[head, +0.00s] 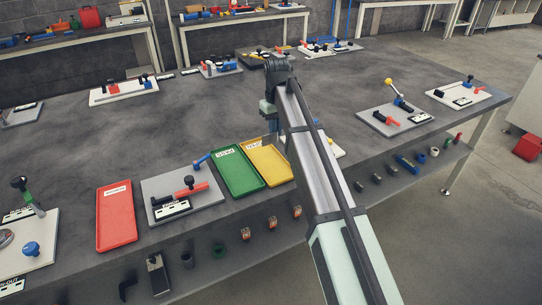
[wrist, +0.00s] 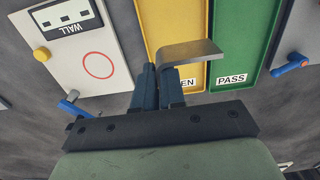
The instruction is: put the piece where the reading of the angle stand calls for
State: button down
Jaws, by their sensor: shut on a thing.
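My gripper (wrist: 168,84) is shut on a grey bent metal piece (wrist: 192,50), held above the yellow tray (wrist: 150,18); part of the piece reaches toward the green tray (wrist: 233,40). The green tray's label reads PASS; the yellow one's ends in EN, its start hidden. In the head view my gripper (head: 270,122) is beyond the yellow tray (head: 270,168) and green tray (head: 238,172), and the piece cannot be made out. A red tray (head: 116,220) lies further left, its label unreadable. I cannot tell which fixture is the angle stand, and no reading is legible.
A grey plate with red and blue handles (head: 185,192) lies between the red and green trays. A white board marked WALL, with a red circle (wrist: 80,50), adjoins the yellow tray. Bare bench (head: 190,125) lies behind the trays.

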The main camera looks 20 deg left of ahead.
notch_tip(320, 180, down, 9)
jog(key=shift+f, duration=0.1)
dwell(0.4)
jog(key=c, duration=1.5)
grip_release()
notch_tip(320, 180, up, 12)
jog(key=shift+r, duration=0.1)
